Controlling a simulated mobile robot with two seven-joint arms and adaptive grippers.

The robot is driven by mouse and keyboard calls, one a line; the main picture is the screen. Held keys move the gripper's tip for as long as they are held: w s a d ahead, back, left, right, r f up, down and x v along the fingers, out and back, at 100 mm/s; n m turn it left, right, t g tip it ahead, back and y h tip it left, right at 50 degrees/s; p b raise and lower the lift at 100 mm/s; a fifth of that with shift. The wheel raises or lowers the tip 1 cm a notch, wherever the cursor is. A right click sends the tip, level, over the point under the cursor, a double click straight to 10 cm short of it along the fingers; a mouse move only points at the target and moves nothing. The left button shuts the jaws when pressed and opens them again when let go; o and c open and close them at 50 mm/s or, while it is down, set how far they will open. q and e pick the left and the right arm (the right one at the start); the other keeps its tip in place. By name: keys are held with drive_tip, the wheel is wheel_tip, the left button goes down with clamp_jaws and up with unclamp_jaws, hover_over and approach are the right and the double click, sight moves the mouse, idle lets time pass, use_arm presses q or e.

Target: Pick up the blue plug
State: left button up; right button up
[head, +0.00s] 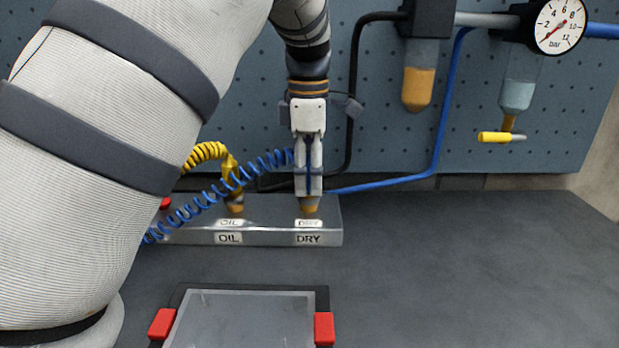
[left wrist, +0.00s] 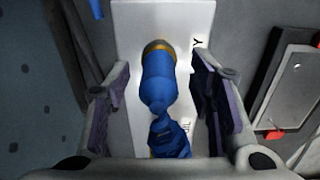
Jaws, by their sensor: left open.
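The blue plug (left wrist: 158,82) stands in the DRY socket of the metal manifold block (head: 190,237), with its brass collar at the socket. In the left wrist view it sits between the two fingers of my left gripper (left wrist: 160,105), with a gap on each side. In the head view my left gripper (head: 309,180) points down over the DRY socket and hides most of the plug. It is open. A blue coiled hose (head: 215,192) runs from the plug to the left. My right gripper is not in view.
A yellow plug (head: 235,190) with a yellow coil stands in the OIL socket just left. A framed panel with red corners (head: 250,318) lies in front. A pegboard (head: 250,110) with a gauge (head: 561,25) and hoses stands behind. The bench at right (head: 470,270) is clear.

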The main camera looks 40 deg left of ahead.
use_arm(q)
clamp_jaws()
wheel_tip(320, 180, up, 15)
idle(0.9)
drive_tip(key=shift+f, duration=0.15)
